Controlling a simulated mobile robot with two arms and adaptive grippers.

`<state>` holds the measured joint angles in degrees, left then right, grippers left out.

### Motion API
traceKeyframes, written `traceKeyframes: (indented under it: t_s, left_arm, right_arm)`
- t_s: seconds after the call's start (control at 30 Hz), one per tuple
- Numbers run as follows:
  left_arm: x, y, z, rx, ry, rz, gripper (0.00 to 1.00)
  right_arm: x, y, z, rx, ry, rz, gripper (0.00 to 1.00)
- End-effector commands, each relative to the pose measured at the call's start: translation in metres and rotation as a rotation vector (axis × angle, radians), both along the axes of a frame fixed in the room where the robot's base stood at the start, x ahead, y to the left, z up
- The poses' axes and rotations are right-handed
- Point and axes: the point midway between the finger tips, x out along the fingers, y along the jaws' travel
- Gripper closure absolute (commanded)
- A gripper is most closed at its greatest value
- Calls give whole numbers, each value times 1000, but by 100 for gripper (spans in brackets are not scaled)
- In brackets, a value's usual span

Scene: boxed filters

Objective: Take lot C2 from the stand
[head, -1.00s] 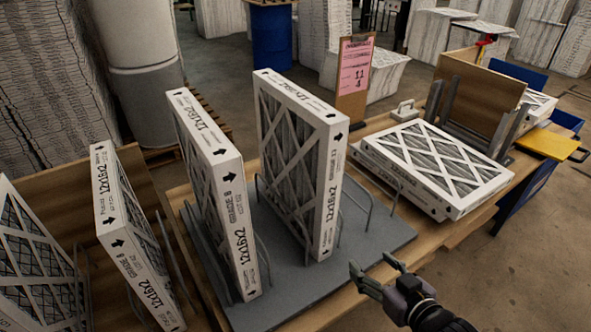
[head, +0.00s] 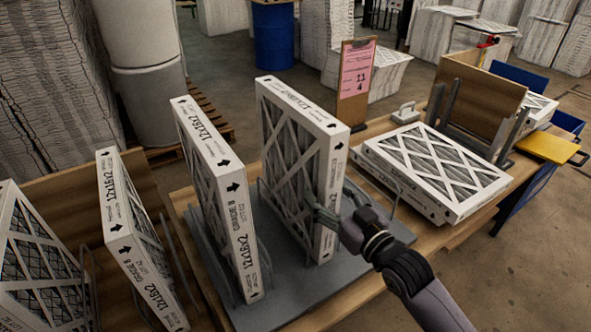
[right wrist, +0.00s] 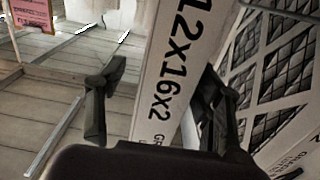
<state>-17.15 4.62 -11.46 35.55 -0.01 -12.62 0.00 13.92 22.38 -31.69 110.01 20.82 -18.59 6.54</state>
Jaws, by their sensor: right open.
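Two white boxed filters stand upright in wire holders on the grey stand (head: 390,236): a left one (head: 236,215) marked 12x16x2 and a right one (head: 328,190). I cannot read a lot C2 mark on either. My right gripper (head: 335,208) is at the near edge of the right filter, partly hiding its lower print. In the right wrist view, the open fingers (right wrist: 160,105) lie on either side of this filter's narrow face (right wrist: 165,75), marked 12x16x2. Whether a finger touches it I cannot tell. My left gripper is not in view.
More filters (head: 140,240) stand at the left. A flat stack of filters (head: 430,165) lies on the table to the right. A clipboard with a pink sheet (head: 356,80) stands behind. A yellow-lidded blue bin (head: 548,145) is at far right.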

Motion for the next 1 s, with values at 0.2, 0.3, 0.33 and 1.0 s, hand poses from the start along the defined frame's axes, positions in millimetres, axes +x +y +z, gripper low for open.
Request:
traceKeyframes:
  t_s: [0.2,0.3,0.33,1.0]
  left_arm:
    - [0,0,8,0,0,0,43]
    - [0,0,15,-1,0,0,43]
    - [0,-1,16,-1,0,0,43]
    - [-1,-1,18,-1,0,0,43]
  right_arm:
    - [12,11,3,2,0,0,39]
    - [23,21,4,1,0,0,39]
    - [27,25,3,0,1,0,39]
    - [43,36,-1,-1,1,0,53]
